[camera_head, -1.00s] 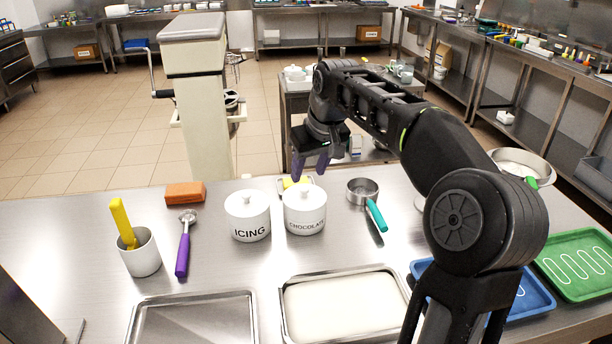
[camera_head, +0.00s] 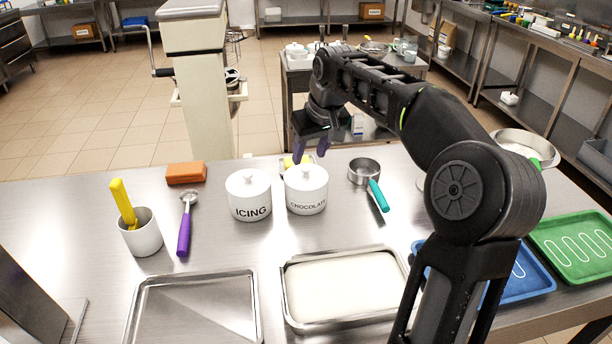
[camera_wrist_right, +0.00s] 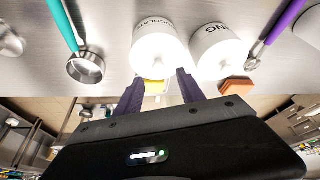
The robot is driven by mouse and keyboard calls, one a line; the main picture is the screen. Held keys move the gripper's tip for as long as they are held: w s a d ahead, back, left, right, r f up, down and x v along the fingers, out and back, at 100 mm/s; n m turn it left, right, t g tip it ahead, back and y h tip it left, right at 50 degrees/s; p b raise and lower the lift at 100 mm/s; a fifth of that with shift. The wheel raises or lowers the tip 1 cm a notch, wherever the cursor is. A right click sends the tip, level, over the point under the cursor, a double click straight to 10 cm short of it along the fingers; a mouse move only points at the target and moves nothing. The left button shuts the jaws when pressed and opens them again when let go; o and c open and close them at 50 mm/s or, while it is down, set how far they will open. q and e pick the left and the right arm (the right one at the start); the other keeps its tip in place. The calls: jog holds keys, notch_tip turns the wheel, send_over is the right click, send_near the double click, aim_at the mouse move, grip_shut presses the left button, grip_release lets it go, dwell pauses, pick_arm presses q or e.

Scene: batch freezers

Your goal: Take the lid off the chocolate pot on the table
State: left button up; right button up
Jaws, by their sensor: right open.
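The white chocolate pot (camera_head: 306,196) stands on the steel table with its white lid (camera_head: 306,174) and knob on. My right gripper (camera_head: 310,148) hangs just above and behind the pot, open and empty, its purple fingers pointing down. In the right wrist view the two fingers (camera_wrist_right: 160,88) are spread apart, with the chocolate pot (camera_wrist_right: 158,52) beyond them, upside down in the picture. Whether the fingertips touch the lid cannot be told, but they look apart from it. My left gripper is not in view.
The icing pot (camera_head: 249,202) stands close on the left. A steel measuring cup with a green handle (camera_head: 377,195) lies on the right. An orange block (camera_head: 185,173), a purple-handled scoop (camera_head: 184,235) and a white cup (camera_head: 142,236) are farther left. Metal trays (camera_head: 195,312) lie in front.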

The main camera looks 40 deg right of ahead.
aim_at(307, 168)
jog(key=shift+s+p+x, duration=0.2)
jog(key=shift+p+x, duration=0.2)
jog(key=shift+x, duration=2.2)
grip_shut()
